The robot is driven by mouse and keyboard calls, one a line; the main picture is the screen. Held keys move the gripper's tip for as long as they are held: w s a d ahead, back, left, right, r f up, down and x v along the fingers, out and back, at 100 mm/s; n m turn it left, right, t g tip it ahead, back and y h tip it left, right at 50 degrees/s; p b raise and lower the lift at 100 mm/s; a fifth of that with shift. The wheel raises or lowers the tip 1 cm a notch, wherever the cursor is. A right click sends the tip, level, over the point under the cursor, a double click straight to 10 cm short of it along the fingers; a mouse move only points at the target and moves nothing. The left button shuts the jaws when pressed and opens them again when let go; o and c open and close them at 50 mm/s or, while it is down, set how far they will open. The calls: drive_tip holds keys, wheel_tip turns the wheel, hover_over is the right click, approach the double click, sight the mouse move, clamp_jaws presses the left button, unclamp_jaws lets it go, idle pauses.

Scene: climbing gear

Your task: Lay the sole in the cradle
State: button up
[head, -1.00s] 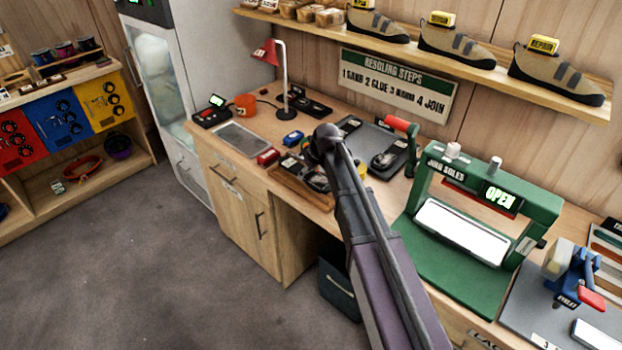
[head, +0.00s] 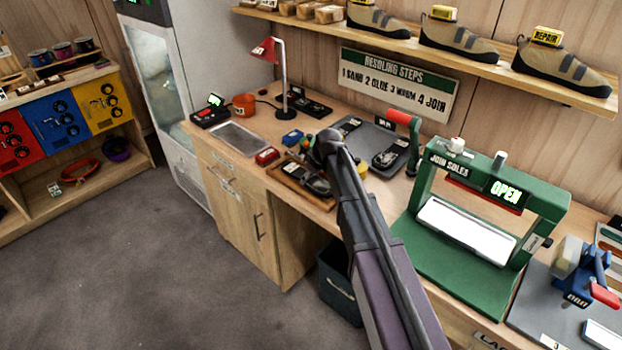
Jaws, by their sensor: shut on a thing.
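My gripper (head: 316,183) is low over the wooden tray (head: 287,189) on the bench, partly hidden behind my own wrist. It is shut on a dark thing that I take to be the sole; its outline is hard to make out against the gripper. A grey plate (head: 372,133) lies just behind and to the right of my gripper, with dark, sole-like pieces on it (head: 390,154). I cannot tell for certain which holder is the cradle. The green press marked "JOIN SOLES" (head: 450,262) stands to the right, its sign reading "OPEN", with a bright white pad inside.
A red lamp (head: 266,50), an orange pot (head: 244,104) and a flat grey panel (head: 241,139) are at the bench's left. A blue eyelet tool (head: 578,275) is far right. Shoes line the shelf (head: 480,58) above.

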drive_tip(key=shift+f, duration=0.2)
drive_tip(key=o, duration=1.1)
drive_tip(key=shift+o, duration=0.2)
drive_tip(key=shift+r, duration=0.15)
drive_tip(key=p+v, duration=1.1)
drive_tip(key=v, duration=0.1)
idle(0.6)
drive_tip(key=s+d+m, duration=0.1)
drive_tip(key=s+d, duration=0.2)
drive_tip(key=s+d+m+h, duration=0.1)
drive_tip(key=s+d, duration=0.2)
drive_tip(key=s+d+f+m+g, duration=0.1)
drive_tip(key=s+d+m, duration=0.1)
drive_tip(key=s+d, duration=0.1)
drive_tip(key=shift+s+d+h, duration=0.25)
drive_tip(key=shift+s+h, duration=0.05)
drive_tip(key=shift+s, duration=0.1)
drive_tip(key=s+d+m+g+h, duration=0.1)
drive_tip(key=s+d+m+h, duration=0.1)
drive_tip(key=s+d+m, duration=0.4)
drive_tip(key=s+d, duration=0.4)
drive_tip(key=s, duration=0.3)
drive_tip(key=shift+g, duration=0.4)
